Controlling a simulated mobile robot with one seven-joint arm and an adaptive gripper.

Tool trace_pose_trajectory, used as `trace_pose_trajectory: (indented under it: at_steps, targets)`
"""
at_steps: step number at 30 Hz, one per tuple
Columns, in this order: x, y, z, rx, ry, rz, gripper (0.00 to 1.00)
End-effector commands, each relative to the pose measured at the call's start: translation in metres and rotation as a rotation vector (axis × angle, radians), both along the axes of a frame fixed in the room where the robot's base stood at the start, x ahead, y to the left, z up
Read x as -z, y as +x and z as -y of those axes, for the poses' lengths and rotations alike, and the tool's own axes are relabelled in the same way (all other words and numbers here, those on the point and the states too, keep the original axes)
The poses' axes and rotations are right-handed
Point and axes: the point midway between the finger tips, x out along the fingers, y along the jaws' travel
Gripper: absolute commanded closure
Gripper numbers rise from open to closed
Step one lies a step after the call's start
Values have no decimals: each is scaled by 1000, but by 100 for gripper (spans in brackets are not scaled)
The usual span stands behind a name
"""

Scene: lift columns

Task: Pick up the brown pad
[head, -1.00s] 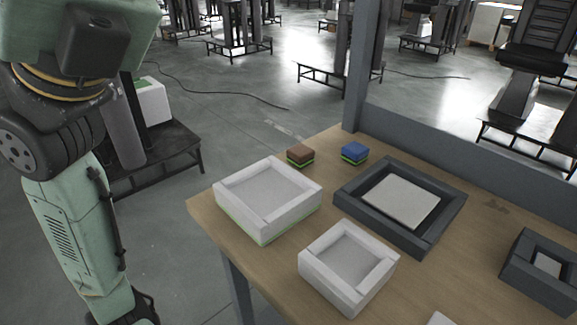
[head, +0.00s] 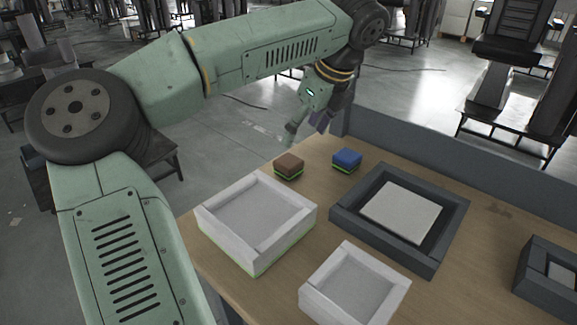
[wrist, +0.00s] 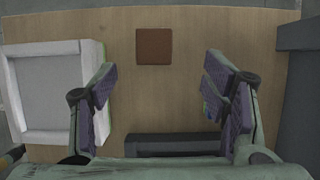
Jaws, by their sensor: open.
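The brown pad (head: 289,164) is a small block with a green lower edge, lying at the far left corner area of the wooden table. In the wrist view the brown pad (wrist: 154,46) shows as a brown square, ahead of and between the open fingers. My gripper (wrist: 160,95) is open and empty, with purple finger pads. In the head view my gripper (head: 306,131) hangs above the far table edge, just beyond the pad and apart from it.
A blue pad (head: 347,160) lies just right of the brown one. A large white tray (head: 275,243) and a smaller white tray (head: 384,302) stand nearer. A dark grey tray (head: 344,214) holds a pale panel. A grey wall (head: 470,165) borders the table's far right side.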

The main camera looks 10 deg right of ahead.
Motion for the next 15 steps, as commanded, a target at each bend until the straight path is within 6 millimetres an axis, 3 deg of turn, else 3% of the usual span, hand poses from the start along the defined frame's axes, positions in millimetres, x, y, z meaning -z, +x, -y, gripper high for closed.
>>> trace_pose_trajectory:
  at_steps: [15]
  targets:
    - [58, 18, -17, -2, 3, -4, 32]
